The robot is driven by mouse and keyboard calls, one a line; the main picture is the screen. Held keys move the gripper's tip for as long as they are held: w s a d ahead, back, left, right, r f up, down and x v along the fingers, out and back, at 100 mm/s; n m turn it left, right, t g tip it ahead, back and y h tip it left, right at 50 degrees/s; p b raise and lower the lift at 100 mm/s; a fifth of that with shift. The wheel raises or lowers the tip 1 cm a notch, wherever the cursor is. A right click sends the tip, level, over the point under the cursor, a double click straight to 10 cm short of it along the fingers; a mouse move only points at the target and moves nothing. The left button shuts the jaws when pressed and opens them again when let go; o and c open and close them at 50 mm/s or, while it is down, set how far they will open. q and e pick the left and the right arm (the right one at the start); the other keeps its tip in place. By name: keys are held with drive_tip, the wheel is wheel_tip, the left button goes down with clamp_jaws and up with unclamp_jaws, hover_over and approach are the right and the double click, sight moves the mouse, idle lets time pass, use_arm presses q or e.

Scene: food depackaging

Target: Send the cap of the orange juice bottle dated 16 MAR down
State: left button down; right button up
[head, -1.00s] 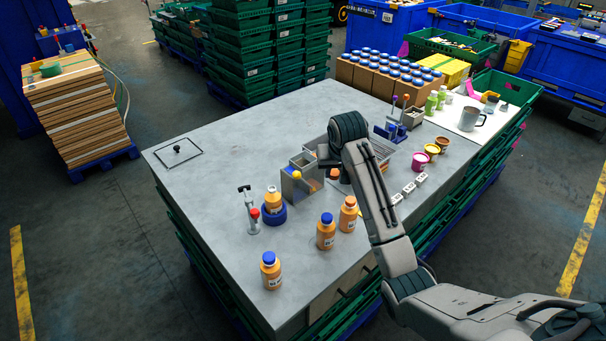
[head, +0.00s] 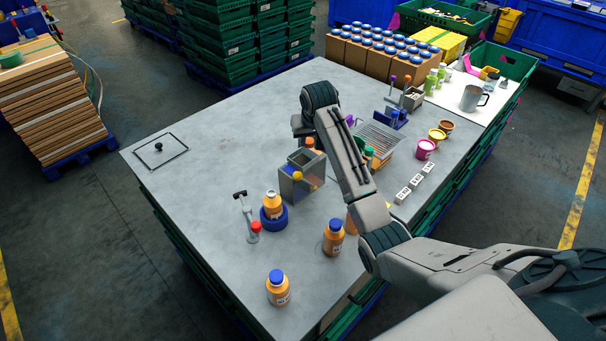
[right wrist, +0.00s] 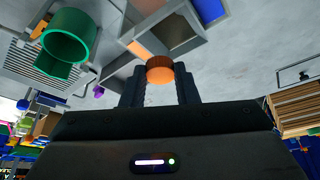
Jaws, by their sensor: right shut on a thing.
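My right gripper (right wrist: 160,88) is shut on an orange ribbed cap (right wrist: 160,69), held between its fingertips. In the head view the cap (head: 310,143) shows just below the gripper, by the far side of the grey two-compartment metal bin (head: 302,184). In the wrist view the bin (right wrist: 190,38) lies just beyond the cap; I cannot tell whether the cap is over an opening. An orange juice bottle (head: 273,203) without a coloured cap stands upright in a blue ring holder (head: 274,221). Two blue-capped bottles (head: 333,238) (head: 278,288) stand nearer. The dates are unreadable. My left gripper is out of view.
Another bottle is mostly hidden behind my right arm. A green cup (right wrist: 69,37), a slotted grate (head: 378,139) and tubs (head: 425,149) lie right of the bin.

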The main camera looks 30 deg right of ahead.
sight(309, 143)
drive_tip(key=shift+s+f, duration=0.1)
drive_tip(key=shift+f, duration=0.5)
drive_tip(key=shift+x, duration=0.95)
drive_tip(key=shift+a+f, duration=0.15)
drive_tip(key=shift+f, duration=0.2)
drive_tip(key=shift+r, duration=0.1)
drive_tip(key=o, duration=1)
drive_tip(key=shift+s+r, duration=0.1)
drive_tip(key=shift+r, duration=0.2)
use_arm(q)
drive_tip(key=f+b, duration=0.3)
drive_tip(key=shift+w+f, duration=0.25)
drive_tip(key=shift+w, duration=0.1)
use_arm(e)
drive_tip(key=d+v, duration=0.1)
drive_tip(key=v, duration=0.9)
drive_tip(key=shift+a, duration=0.55)
